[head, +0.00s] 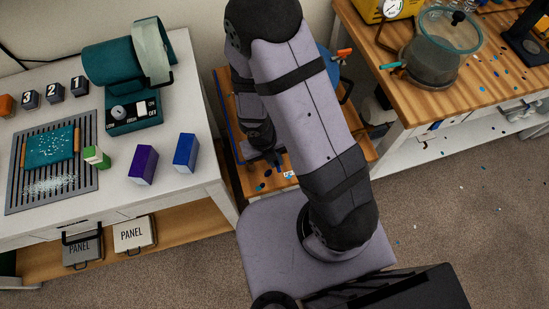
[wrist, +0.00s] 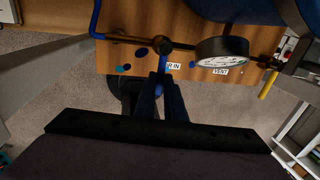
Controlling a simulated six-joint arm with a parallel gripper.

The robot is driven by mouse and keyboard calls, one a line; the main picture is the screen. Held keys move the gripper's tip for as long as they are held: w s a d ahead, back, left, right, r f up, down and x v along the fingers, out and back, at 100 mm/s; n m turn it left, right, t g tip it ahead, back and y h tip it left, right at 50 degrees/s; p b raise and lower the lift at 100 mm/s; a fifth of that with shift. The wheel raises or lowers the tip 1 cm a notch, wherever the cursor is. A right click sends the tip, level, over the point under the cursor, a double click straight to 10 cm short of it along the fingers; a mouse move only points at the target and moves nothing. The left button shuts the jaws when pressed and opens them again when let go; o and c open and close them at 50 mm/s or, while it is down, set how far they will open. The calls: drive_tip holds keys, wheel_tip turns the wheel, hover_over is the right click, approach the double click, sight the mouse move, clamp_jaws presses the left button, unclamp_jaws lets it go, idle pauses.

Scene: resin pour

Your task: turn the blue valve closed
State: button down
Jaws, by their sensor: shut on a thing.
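In the wrist view, the blue valve (wrist: 162,64) sits on a brass pipe fitting above a wooden board. Its narrow blue handle points down the picture, between my fingertips. My gripper (wrist: 161,86) is shut on this handle, and the fingers hide its lower end. A label ending in "R IN" lies beside the valve, partly covered. In the head view, my gripper (head: 271,160) is low over the wooden stand, and my arm hides most of the valve area.
A round gauge (wrist: 222,51) and a yellow handle (wrist: 268,85) by a "VENT" label are right of the valve. A blue hose (wrist: 96,20) runs at left. In the head view, a white table (head: 195,185) stands left and a wooden bench (head: 400,105) right.

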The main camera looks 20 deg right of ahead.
drive_tip(key=shift+w, duration=0.1)
drive_tip(key=c, duration=1.8)
unclamp_jaws()
drive_tip(key=shift+r, duration=0.15)
drive_tip(key=shift+a+r+p, duration=0.25)
drive_tip(key=shift+r+p, duration=0.55)
drive_tip(key=shift+r, duration=0.35)
drive_tip(key=shift+a+r+p, duration=0.2)
drive_tip(key=shift+r+p, duration=0.6)
drive_tip(key=shift+r, duration=0.4)
drive_tip(key=shift+a+r+p, duration=0.25)
drive_tip(key=shift+r+p, duration=0.55)
drive_tip(key=shift+r, duration=0.35)
